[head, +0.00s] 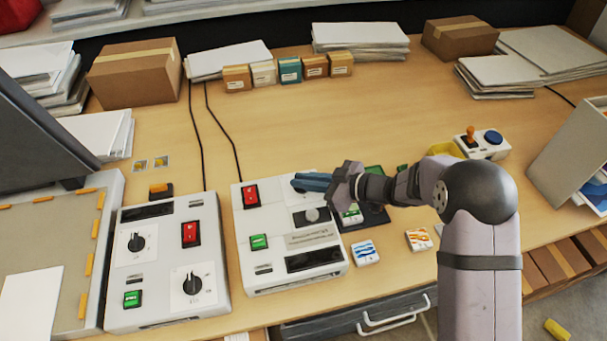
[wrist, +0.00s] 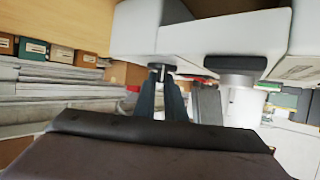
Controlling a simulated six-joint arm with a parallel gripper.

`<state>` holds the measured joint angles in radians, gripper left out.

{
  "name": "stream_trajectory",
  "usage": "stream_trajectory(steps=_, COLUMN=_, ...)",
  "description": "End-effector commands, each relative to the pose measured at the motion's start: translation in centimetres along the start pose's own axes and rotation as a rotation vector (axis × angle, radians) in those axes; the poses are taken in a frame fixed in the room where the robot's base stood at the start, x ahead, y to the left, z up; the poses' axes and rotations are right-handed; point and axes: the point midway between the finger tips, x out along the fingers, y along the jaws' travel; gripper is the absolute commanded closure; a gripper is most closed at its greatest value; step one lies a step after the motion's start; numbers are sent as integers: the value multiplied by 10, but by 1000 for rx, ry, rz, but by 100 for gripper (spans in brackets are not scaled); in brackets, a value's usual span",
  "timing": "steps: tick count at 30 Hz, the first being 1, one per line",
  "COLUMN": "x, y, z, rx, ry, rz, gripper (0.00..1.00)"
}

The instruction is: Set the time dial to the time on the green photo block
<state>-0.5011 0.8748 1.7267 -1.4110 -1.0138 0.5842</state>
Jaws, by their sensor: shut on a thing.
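My gripper (head: 310,182) is over the far right part of the middle white machine (head: 290,262). In the wrist view its fingers (wrist: 163,88) are closed around a small dark knob (wrist: 161,68) on a white body. I cannot tell whether this is the time dial; no time marks show there. A larger round grey knob (head: 312,214) stands on the same machine; a broad knob also shows in the wrist view (wrist: 237,75). A green photo block (head: 352,215) lies right of the machine, partly hidden by my arm; its time is unreadable.
The left machine (head: 165,262) has two black dials (head: 136,241), a red switch and a green button. A blue-patterned block (head: 365,252) and an orange-patterned block (head: 420,239) lie in front of my arm. The table behind the machines is mostly clear.

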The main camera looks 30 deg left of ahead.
Motion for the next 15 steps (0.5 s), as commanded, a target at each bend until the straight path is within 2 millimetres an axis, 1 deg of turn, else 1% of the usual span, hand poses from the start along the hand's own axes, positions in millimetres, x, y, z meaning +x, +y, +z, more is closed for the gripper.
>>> stream_trajectory(steps=1, x=-1, y=4, z=-2, rx=-18, ry=2, rz=-34, gripper=100)
stream_trajectory(steps=6, x=0, y=3, z=1, rx=-74, ry=1, rz=-168, gripper=100)
stream_trajectory(steps=15, x=2, y=3, z=3, rx=-149, ry=1, rz=-347, gripper=100)
